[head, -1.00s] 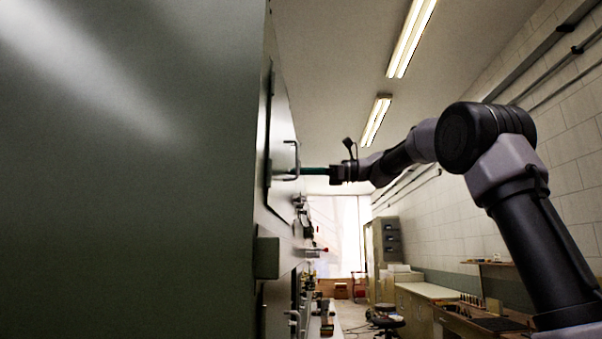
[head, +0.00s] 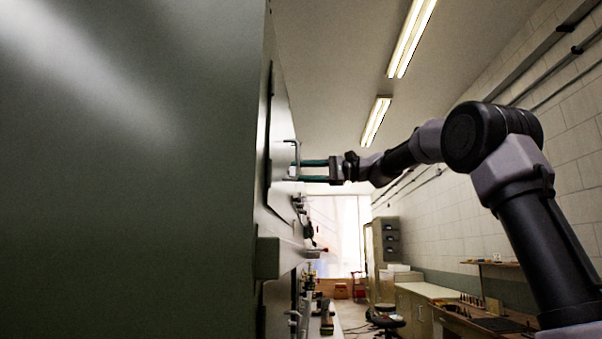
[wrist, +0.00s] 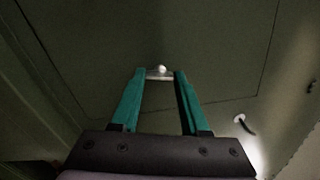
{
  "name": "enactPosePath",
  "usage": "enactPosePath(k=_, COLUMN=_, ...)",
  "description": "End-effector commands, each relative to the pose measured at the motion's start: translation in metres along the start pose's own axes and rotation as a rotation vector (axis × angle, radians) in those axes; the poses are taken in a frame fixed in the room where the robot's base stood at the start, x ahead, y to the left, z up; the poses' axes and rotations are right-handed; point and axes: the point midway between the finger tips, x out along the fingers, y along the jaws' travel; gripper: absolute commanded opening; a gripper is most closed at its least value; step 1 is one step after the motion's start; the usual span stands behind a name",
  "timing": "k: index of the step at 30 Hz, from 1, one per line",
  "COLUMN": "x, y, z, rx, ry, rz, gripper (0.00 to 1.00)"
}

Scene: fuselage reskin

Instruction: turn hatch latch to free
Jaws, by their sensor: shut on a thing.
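The hatch (head: 274,135) is a flat panel on the side of the grey-green fuselage wall, seen nearly edge-on in the head view. In the wrist view its thin outline (wrist: 225,102) runs around a small silver latch (wrist: 160,74) with a bright round knob. My gripper (head: 299,170) reaches the hatch from the right, its two teal fingers one above the other. In the wrist view my gripper (wrist: 160,76) has a fingertip on each side of the latch and is shut on it. The fingertips partly hide the latch's ends.
A bracket-like handle (head: 296,152) stands out from the wall by my fingertips. A box-shaped block (head: 267,258) juts out lower down. In the wrist view a small light fitting (wrist: 240,119) is at lower right.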

Motion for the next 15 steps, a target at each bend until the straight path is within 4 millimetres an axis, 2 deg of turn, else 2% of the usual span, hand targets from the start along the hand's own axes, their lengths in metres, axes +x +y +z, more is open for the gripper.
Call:
enactPosePath(k=6, x=0.0000, y=0.0005, z=-0.0002, rx=-0.149, ry=0.000, rz=0.001, gripper=0.00)
enactPosePath(k=15, x=0.0003, y=0.0008, z=-0.0002, rx=-0.265, ry=-0.001, rz=0.001, gripper=0.00)
